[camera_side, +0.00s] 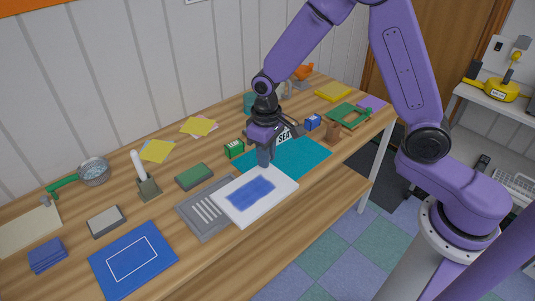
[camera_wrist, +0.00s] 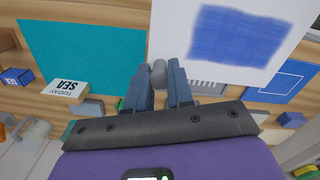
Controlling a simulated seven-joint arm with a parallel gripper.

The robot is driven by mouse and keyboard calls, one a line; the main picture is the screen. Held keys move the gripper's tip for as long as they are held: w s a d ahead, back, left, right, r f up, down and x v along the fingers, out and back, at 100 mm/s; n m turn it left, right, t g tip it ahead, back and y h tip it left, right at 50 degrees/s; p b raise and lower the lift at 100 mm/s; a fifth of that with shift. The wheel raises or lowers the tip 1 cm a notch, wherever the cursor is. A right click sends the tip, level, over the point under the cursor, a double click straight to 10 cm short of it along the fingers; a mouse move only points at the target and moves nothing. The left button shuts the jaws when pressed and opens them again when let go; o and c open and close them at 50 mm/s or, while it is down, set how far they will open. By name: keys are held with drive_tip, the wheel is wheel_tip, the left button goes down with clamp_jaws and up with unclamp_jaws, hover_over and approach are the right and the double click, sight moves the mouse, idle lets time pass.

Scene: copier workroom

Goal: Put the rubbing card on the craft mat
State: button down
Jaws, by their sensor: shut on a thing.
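The rubbing card (camera_side: 283,192) is white with a blue rubbed patch. My gripper (camera_side: 264,163) is over its far edge. In the wrist view my fingers (camera_wrist: 159,76) are shut on a small rounded grey piece at the edge of the card (camera_wrist: 180,30); how it joins the card is hard to see. The card looks raised, overlapping a grey striped plate and the near edge of a plain teal mat (camera_side: 310,155). The teal mat also shows in the wrist view (camera_wrist: 85,45). A blue mat with a white outline (camera_side: 132,258) lies at the front left. Which mat is the craft mat is not marked.
The grey striped plate (camera_side: 190,216) lies beside the card. A green block (camera_side: 194,176), a stamp with a white handle (camera_side: 147,187) and a grey block (camera_side: 106,221) stand to the left. Small boxes and a sign (camera_wrist: 66,90) stand around the teal mat.

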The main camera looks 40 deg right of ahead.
drive_tip(key=s+d+r+m, duration=0.1)
drive_tip(key=s+d+m, duration=0.25)
drive_tip(key=d, duration=0.85)
drive_tip(key=w+a+n, duration=0.1)
drive_tip(key=a, duration=0.3)
drive_tip(key=w+a+n, duration=0.1)
drive_tip(key=a, duration=0.3)
drive_tip(key=w+a+f+n, duration=0.1)
drive_tip(key=a, duration=0.3)
drive_tip(key=shift+w+n, duration=0.25)
drive_tip(key=shift+w, duration=0.05)
drive_tip(key=shift+w, duration=0.1)
drive_tip(key=w+a+f, duration=0.1)
drive_tip(key=w+f, duration=0.1)
drive_tip(key=w, duration=0.2)
drive_tip(key=w+a+f, duration=0.1)
drive_tip(key=w+f, duration=0.2)
drive_tip(key=w, duration=0.1)
drive_tip(key=w+a+f, duration=0.1)
drive_tip(key=w+f, duration=0.2)
drive_tip(key=w, duration=0.1)
drive_tip(key=shift+a+f, duration=0.25)
drive_tip(key=shift+a, duration=0.1)
drive_tip(key=shift+w+a+f, duration=0.1)
drive_tip(key=shift+w+f, duration=0.2)
drive_tip(key=shift+f, duration=0.1)
drive_tip(key=shift+w+f, duration=0.15)
drive_tip(key=shift+f, duration=0.7)
drive_tip(key=shift+w+f, duration=0.1)
drive_tip(key=shift+f, duration=0.7)
